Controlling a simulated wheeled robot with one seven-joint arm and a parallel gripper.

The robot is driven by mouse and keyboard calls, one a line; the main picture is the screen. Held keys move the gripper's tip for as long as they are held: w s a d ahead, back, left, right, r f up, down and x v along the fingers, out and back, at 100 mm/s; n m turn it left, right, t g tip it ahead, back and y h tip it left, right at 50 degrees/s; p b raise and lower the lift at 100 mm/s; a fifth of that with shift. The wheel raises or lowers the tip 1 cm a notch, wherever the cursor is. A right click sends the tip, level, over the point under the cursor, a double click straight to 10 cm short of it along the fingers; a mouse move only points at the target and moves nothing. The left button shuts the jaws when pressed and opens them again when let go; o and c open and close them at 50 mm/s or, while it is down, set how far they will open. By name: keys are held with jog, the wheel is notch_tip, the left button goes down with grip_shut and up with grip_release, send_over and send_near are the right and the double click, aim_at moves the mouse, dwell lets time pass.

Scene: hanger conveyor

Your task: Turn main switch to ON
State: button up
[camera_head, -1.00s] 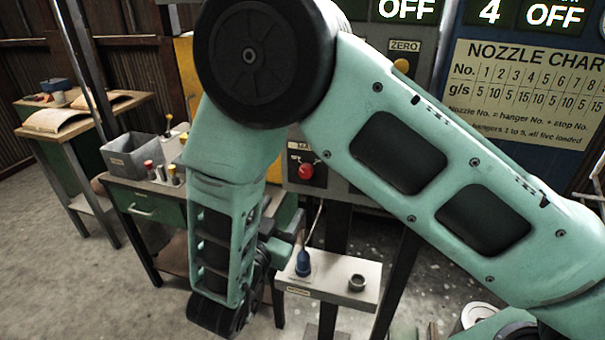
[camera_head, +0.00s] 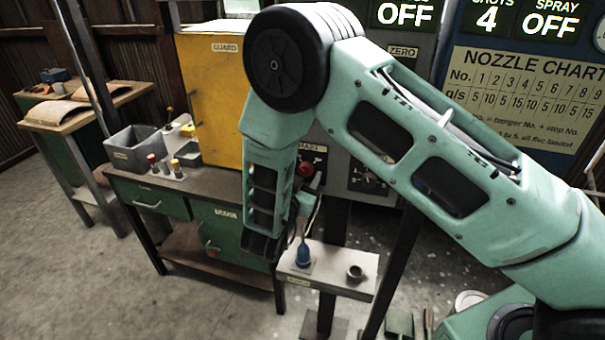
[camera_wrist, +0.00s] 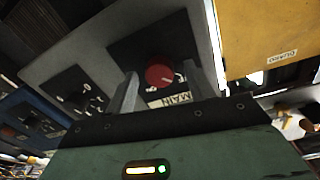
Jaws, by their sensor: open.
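The main switch is a red round knob (camera_wrist: 159,77) on a dark plate, with a "MAIN" label (camera_wrist: 170,99) beside it in the wrist view. In the head view the red knob (camera_head: 305,169) shows just right of my forearm, partly hidden. My gripper (camera_wrist: 160,88) is open, with one pale finger on each side of the knob in the wrist view. I cannot tell whether the fingers touch it. In the head view the gripper (camera_head: 306,200) is small and partly hidden behind my wrist.
A yellow guard cabinet (camera_head: 212,95) stands left of the switch. Another dark knob (camera_wrist: 75,98) is on the same panel. Below is a small shelf (camera_head: 330,280) with a blue-based tool (camera_head: 303,256) and a ring (camera_head: 355,272). A bench (camera_head: 180,185) with bins stands left.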

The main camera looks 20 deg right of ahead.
jog(key=c, duration=1)
jog(key=shift+o, duration=0.2)
